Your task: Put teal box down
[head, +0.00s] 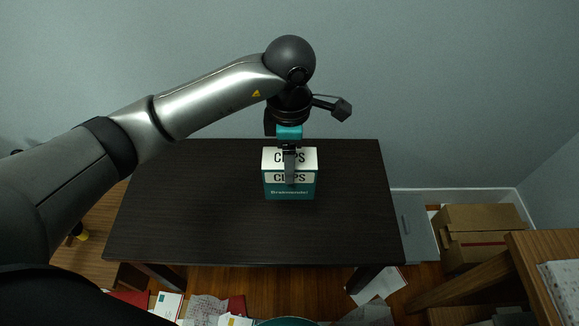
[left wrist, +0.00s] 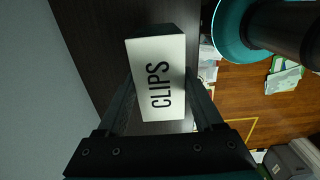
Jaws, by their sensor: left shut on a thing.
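The teal box (head: 290,191) has a white top marked CLIPS and a teal lower front. It appears upright at the dark table (head: 190,200), right of the table's middle. I cannot tell whether its base touches the tabletop. My left gripper (head: 290,165) comes down from above and is shut on the box. In the left wrist view the white CLIPS face of the box (left wrist: 160,80) lies between the two fingers of the left gripper (left wrist: 158,100). My right gripper is not in view.
The tabletop around the box is clear. Cardboard boxes (head: 481,218) stand on the floor at the right, near a wooden piece of furniture (head: 530,250). Papers (head: 205,308) lie on the floor in front of the table. A grey wall is behind.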

